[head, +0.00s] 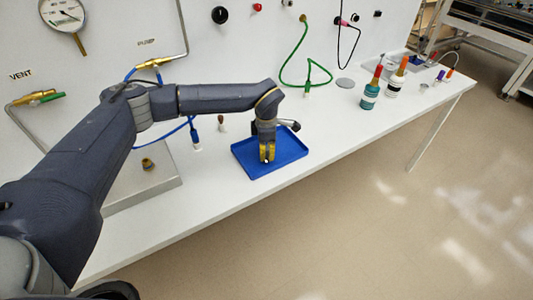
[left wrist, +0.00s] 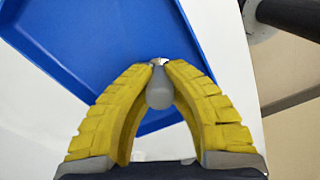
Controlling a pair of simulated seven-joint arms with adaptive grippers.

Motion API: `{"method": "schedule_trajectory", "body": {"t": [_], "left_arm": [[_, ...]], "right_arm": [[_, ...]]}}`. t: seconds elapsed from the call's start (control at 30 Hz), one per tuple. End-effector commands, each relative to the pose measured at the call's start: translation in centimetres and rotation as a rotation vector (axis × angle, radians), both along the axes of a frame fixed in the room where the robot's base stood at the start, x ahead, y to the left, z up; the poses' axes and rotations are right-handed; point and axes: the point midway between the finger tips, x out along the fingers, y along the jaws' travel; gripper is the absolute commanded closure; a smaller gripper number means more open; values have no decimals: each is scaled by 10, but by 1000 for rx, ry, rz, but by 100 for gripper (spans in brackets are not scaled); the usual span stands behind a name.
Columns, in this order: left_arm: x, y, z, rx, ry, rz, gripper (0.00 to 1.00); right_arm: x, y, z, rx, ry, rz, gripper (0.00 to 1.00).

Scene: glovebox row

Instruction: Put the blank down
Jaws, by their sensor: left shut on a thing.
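My left gripper (head: 267,158) points down over the blue tray (head: 294,164). In the left wrist view its yellow fingers (left wrist: 159,66) are shut at their tips on a small grey, rounded piece with a bright metal end, which I take to be the blank (left wrist: 160,92). The blue tray (left wrist: 110,35) lies behind the fingertips in that view. In the head view the fingers mostly hide the blank. I cannot tell whether it touches the tray floor. My right gripper is not in view.
The tray stands on a white bench (head: 222,193) near its front edge. A metal plate with a brass fitting (head: 148,164) lies to the left. A teal bottle (head: 369,96) and a white bottle (head: 395,82) stand to the right. A green hose (head: 290,62) hangs behind.

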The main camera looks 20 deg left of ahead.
Motion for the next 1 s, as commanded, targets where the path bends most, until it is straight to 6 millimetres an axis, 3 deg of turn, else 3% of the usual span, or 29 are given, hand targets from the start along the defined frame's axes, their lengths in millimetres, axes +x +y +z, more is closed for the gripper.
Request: {"method": "schedule_trajectory", "body": {"t": [0.2,0.23,0.4,0.73,1.0], "left_arm": [[0,0,-3,0,0,0,100],[0,0,-3,1,1,-1,87],[0,0,-3,1,0,-1,67],[0,0,1,0,0,0,67],[1,0,37,0,-3,-1,67]], "right_arm": [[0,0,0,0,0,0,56],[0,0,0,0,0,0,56],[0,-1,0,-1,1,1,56],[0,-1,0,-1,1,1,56],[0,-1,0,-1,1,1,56]]}}
